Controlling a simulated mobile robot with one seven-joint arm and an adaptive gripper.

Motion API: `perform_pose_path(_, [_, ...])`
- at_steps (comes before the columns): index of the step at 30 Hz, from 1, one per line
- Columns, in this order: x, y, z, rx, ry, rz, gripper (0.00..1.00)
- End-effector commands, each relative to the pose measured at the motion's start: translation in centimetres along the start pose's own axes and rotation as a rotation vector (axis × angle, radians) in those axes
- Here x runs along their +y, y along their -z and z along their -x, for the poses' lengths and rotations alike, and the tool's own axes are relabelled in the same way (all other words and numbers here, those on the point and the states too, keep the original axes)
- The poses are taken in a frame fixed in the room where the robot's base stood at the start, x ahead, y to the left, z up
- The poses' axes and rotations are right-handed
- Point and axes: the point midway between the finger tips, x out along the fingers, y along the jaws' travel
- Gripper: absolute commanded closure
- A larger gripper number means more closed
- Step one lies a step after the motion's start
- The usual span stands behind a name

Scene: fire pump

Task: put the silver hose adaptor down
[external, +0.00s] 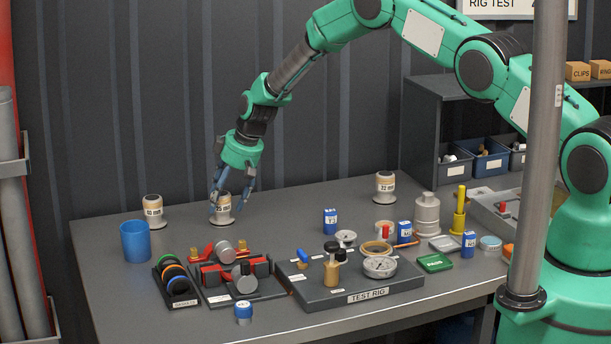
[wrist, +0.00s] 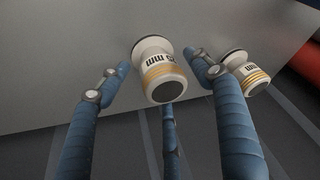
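A silver-white hose adaptor with a tan band and a "25 mm" label (external: 223,204) stands upright on the table near its back edge. In the wrist view the same adaptor (wrist: 161,72) shows between my blue fingers, its dark round end facing the camera. My gripper (external: 220,203) points down over it, fingers around it. In the wrist view the fingers of my gripper (wrist: 163,75) are spread, with gaps visible at the adaptor's left and right sides. The gripper looks open, and the adaptor's wide flange appears to rest on the table.
Similar adaptors stand to the left (external: 152,208) and right (external: 384,186). A blue cup (external: 136,241), a ring tray (external: 176,284), a tray with red clamps (external: 270,292) and the test rig (external: 400,291) stand nearer the front. Bare table lies around the 25 mm adaptor.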

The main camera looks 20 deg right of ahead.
Motion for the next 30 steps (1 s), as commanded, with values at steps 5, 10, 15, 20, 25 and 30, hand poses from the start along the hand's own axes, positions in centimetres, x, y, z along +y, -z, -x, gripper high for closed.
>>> perform_pose_path(5, [0.0,0.0,0.0,0.000,0.000,0.000,0.35])
perform_pose_path(10, [0.0,0.1,0.4,0.000,0.000,0.000,0.35])
perform_pose_path(15, [0.0,0.2,1.4,0.001,0.000,0.000,0.35])
perform_pose_path(20, [0.0,0.1,2.9,0.001,0.000,0.000,0.35])
perform_pose_path(25, [0.0,0.2,4.9,0.001,0.000,0.000,0.35])
perform_pose_path(30, [0.1,0.2,6.9,0.002,-0.001,0.000,0.35])
